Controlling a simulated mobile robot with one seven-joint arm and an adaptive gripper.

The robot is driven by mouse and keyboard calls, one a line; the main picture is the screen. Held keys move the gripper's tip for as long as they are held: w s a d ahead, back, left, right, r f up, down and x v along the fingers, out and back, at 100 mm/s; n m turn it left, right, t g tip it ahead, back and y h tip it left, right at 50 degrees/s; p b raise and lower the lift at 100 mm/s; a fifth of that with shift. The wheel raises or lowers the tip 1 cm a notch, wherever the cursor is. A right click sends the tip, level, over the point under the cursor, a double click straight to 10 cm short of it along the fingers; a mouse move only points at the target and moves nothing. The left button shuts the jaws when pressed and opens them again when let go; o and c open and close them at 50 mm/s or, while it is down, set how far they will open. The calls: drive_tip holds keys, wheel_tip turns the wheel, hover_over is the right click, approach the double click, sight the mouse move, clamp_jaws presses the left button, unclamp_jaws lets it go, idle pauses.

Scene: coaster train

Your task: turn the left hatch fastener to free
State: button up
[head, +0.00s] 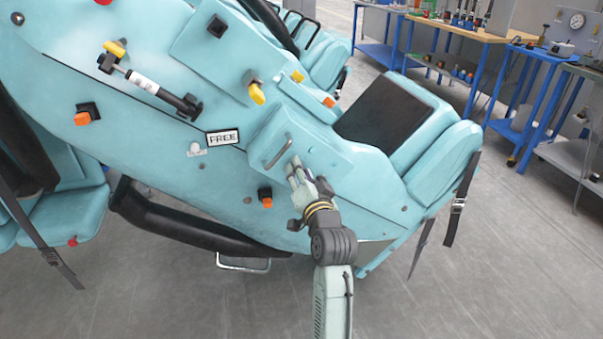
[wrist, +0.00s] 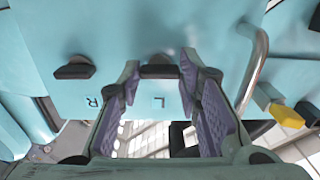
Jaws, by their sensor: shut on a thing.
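The left hatch fastener (wrist: 160,71), a dark knob above an upside-down letter L, is between my fingertips in the wrist view. My gripper (wrist: 161,62) is shut on it, with a finger on each side. It lies crosswise in that view. The right hatch fastener (wrist: 74,71), a similar dark knob beside the letter R, lies to the left, apart from my fingers. In the head view my gripper (head: 296,166) is at the light-blue hatch panel (head: 318,153), hiding the fasteners. A sign reading FREE (head: 222,137) is on the car's side, left of the hatch.
A metal grab handle (head: 278,152) stands out from the hatch, close to my gripper; it also shows in the wrist view (wrist: 254,68). An orange knob (head: 266,197) sits below left. Workbenches (head: 450,32) stand at the back right. The floor at right is clear.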

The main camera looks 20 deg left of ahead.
drive_tip(key=shift+c, duration=1.2)
drive_tip(key=shift+f+n+b, duration=0.1)
drive_tip(key=shift+n+b, duration=0.2)
drive_tip(key=shift+d+n+b, duration=0.1)
drive_tip(key=shift+n+b, duration=5.45)
drive_tip(key=shift+n, duration=3.05)
